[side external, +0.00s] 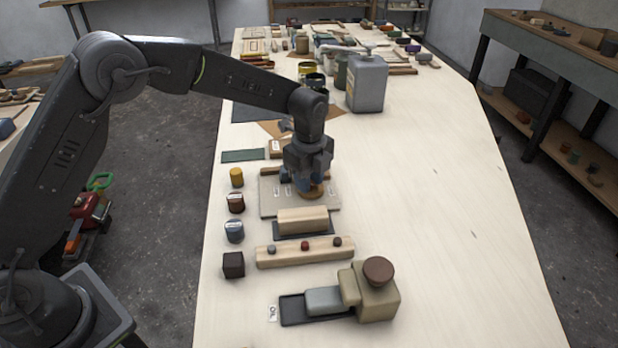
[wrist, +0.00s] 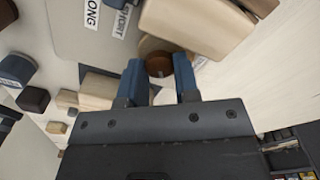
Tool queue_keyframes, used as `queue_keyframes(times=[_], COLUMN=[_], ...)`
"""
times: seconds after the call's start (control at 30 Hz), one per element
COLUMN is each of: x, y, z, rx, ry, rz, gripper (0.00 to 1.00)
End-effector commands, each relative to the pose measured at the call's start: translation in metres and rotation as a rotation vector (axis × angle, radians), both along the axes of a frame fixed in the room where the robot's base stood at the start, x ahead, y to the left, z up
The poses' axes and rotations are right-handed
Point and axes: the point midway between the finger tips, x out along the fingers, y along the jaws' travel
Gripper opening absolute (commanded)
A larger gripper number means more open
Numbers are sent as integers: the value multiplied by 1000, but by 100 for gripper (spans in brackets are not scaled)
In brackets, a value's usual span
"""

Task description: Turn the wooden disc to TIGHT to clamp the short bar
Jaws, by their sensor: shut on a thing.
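The wooden disc (side external: 310,191) is under my gripper (side external: 312,178) on a pale labelled board (side external: 270,206) in the side external view. In the wrist view, part of the tan disc (wrist: 150,45) shows with a brown round piece (wrist: 183,72) between the blue fingers of my gripper (wrist: 159,72). My gripper is shut on the disc. No TIGHT mark is readable.
Nearer the camera are a wooden block on a dark base (side external: 303,220), a bar with three knobs (side external: 305,252) and a clamp-like wooden piece (side external: 375,292). Small caps and a dark cube (side external: 233,264) line the left edge. A grey bottle (side external: 367,84) stands behind. The table's right is clear.

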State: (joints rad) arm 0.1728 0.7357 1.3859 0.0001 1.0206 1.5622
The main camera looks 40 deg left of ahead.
Motion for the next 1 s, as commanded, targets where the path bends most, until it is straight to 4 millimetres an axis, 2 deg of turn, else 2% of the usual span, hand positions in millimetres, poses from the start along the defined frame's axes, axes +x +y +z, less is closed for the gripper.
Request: queue_keyframes(times=[0.03, 0.07, 0.33, 0.77, 1.0], x=[0, 0, 0, 0, 0], y=[-1, -1, 0, 0, 0], z=[1, 1, 0, 0, 0], rx=[-1, -1, -1, 0, 0], ry=[-1, -1, -1, 0, 0], rz=[0, 0, -1, -16, -191], gripper=[5, 30, 55, 55, 55])
